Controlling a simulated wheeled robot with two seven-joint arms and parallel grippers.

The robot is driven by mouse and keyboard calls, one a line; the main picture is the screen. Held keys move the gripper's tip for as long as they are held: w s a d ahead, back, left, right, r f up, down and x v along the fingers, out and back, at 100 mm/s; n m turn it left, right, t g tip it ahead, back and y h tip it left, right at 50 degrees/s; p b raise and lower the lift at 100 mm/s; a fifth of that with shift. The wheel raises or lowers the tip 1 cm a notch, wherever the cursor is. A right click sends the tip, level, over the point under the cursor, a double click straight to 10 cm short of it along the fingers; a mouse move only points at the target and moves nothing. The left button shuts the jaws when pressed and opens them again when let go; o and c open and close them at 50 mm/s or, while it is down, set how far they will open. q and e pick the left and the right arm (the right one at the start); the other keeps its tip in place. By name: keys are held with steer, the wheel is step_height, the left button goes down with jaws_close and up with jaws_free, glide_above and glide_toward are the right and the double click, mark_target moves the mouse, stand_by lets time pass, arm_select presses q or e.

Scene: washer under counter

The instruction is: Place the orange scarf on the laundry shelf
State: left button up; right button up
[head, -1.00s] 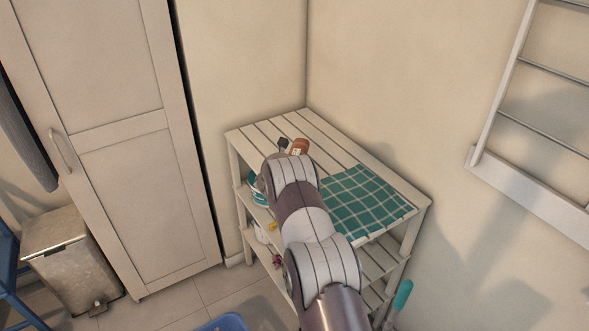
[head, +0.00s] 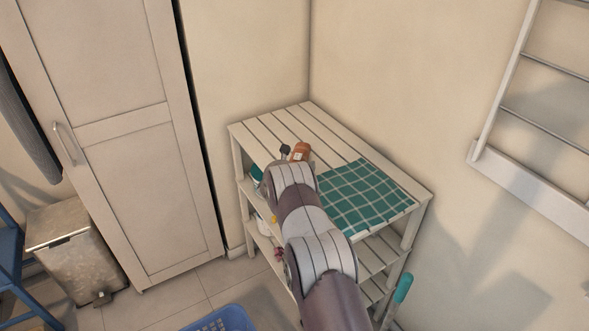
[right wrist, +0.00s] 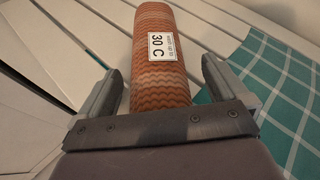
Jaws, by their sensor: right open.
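The orange scarf (head: 301,151) is a rolled-up cylinder with a zigzag knit and a white "30 C" label. It is at the top of the white slatted laundry shelf (head: 335,138), left of a teal checked cloth. In the right wrist view the scarf (right wrist: 158,45) lies between the spread fingers of my right gripper (right wrist: 160,78), with a gap on each side. Slats show beneath and around it, and it looks to be resting on them. My right arm partly hides the scarf's near end in the head view. My left gripper is not in view.
The teal checked cloth (head: 365,194) lies flat on the shelf top's right part. Small items sit on lower tiers. A tall cabinet (head: 150,190) and metal bin (head: 72,252) stand left. A blue basket (head: 225,320) is on the floor. The shelf's back corner is clear.

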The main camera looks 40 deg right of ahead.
steer(key=shift+a+r, duration=0.1)
steer(key=shift+r, duration=0.1)
steer(key=s+a+r+n+y+b, duration=0.1)
steer(key=s+a+r+n+y, duration=0.25)
steer(key=a+n, duration=0.5)
steer(key=s+a+r+n+y, duration=0.2)
steer(key=s+a+n+y, duration=0.15)
steer(key=a+n, duration=0.5)
steer(key=s+a+r+n+y+b, duration=0.15)
steer(key=s+a+n, duration=0.35)
steer(key=a, duration=0.6)
steer(key=s+a+n+g+y, duration=0.1)
steer(key=s+a+n+g, duration=0.2)
steer(key=s+n, duration=0.8)
steer(key=s+a+r+n+g+y, duration=0.1)
steer(key=s+a+n, duration=0.4)
steer(key=s+n, duration=0.6)
steer(key=shift+r+n+g+y+p, duration=0.2)
steer(key=shift+n+g+y+p, duration=0.25)
steer(key=shift+g, duration=0.55)
steer(key=shift+s, duration=0.1)
